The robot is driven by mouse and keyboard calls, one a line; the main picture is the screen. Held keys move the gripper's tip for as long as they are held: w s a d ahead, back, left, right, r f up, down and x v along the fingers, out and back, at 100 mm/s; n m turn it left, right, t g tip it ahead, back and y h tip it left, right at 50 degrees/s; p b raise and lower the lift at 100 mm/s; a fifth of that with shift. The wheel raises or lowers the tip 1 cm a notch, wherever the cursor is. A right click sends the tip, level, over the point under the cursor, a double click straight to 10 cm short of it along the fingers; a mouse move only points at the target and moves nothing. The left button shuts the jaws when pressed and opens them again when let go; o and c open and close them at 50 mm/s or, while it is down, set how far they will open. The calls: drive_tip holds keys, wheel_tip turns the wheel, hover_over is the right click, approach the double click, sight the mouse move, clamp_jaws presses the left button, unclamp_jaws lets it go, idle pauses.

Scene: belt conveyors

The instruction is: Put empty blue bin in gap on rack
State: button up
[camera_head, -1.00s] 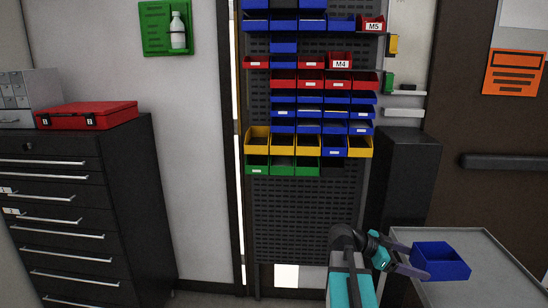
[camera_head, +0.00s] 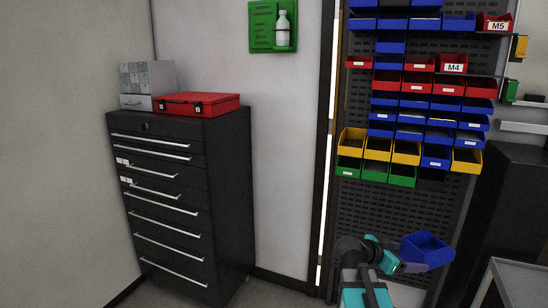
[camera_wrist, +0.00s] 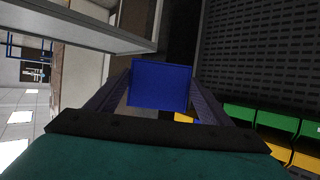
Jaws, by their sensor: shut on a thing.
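My gripper (camera_head: 412,264) is shut on a blue bin (camera_head: 428,247) at the lower right of the head view, held in front of the rack's lower part. The bin's open side faces up and it looks empty. In the wrist view the bin (camera_wrist: 160,85) sits between the two fingers. The rack (camera_head: 395,215) carries rows of blue, red, yellow and green bins. The dark place right of the green bins (camera_head: 402,176) is too dim to tell.
A grey table (camera_head: 515,280) stands at the lower right, beside a tall black cabinet (camera_head: 510,205). A black drawer cabinet (camera_head: 180,190) with a red case (camera_head: 198,104) on it stands left. Open floor lies between it and the rack.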

drive_tip(key=w+a+r+n+t+y, duration=0.3)
drive_tip(key=w+a+n+y, duration=0.1)
drive_tip(key=a, duration=0.6)
drive_tip(key=w+a+r+n+t+y, duration=0.4)
drive_tip(key=w+a+n, duration=0.2)
drive_tip(key=a, duration=0.4)
drive_tip(key=w+a+r+n+t+y, duration=0.3)
drive_tip(key=w+a+n+y, duration=0.2)
drive_tip(key=a, duration=0.5)
drive_tip(key=shift+w+a+r+t, duration=0.2)
drive_tip(key=shift+w+a+t, duration=0.1)
drive_tip(key=shift+w, duration=0.5)
